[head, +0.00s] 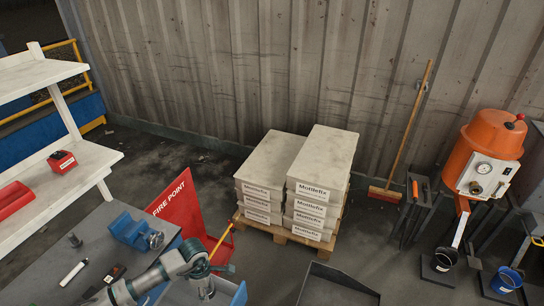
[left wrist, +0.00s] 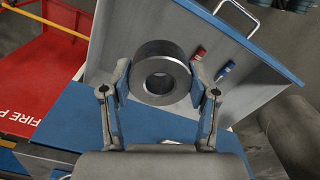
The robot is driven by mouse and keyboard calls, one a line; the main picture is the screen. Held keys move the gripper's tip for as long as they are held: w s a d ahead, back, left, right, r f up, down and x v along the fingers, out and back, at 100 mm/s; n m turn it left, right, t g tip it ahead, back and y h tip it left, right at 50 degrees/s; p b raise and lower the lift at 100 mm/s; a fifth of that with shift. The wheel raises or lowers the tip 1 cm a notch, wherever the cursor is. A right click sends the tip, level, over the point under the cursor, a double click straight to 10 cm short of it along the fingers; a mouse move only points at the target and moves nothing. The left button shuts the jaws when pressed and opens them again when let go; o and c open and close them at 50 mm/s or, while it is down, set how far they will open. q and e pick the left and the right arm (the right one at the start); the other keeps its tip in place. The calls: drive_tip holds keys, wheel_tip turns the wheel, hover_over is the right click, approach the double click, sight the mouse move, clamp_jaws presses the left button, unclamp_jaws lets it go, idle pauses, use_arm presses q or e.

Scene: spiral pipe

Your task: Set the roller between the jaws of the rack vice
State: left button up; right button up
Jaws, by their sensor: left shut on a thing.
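The roller (left wrist: 160,54) is a thick grey metal ring with a round hole, seen end-on in the left wrist view. My left gripper (left wrist: 160,82) is shut on it, with one finger on each side. In the head view my left gripper (head: 205,280) points down beside the bench's right end, and the grey roller (head: 207,293) shows small at its tips. A blue vice (head: 128,229) sits on the grey bench top, left of and behind my gripper. Its jaw gap cannot be made out. My right gripper is not in view.
A blue-rimmed open drawer (left wrist: 240,40) lies below the roller, with small red (left wrist: 198,53) and blue (left wrist: 226,69) items in it. A red fire-point board (head: 178,208) stands behind the bench. A marker (head: 73,273) and a dark object (head: 115,272) lie on the bench.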

sight(210, 293)
use_arm(q)
drive_tip(key=r+m, duration=0.3)
drive_tip(key=m, duration=0.2)
drive_tip(key=s+d+r+m+p, duration=0.1)
drive_tip(key=r+m, duration=0.2)
drive_tip(key=m, duration=0.2)
drive_tip(key=s+d+r+m, duration=0.1)
drive_tip(key=r+m, duration=0.3)
drive_tip(key=m, duration=0.1)
drive_tip(key=shift+p, duration=0.3)
drive_tip(key=m, duration=0.1)
drive_tip(key=r+m, duration=0.1)
drive_tip(key=m, duration=0.1)
drive_tip(key=shift+s+r, duration=0.2)
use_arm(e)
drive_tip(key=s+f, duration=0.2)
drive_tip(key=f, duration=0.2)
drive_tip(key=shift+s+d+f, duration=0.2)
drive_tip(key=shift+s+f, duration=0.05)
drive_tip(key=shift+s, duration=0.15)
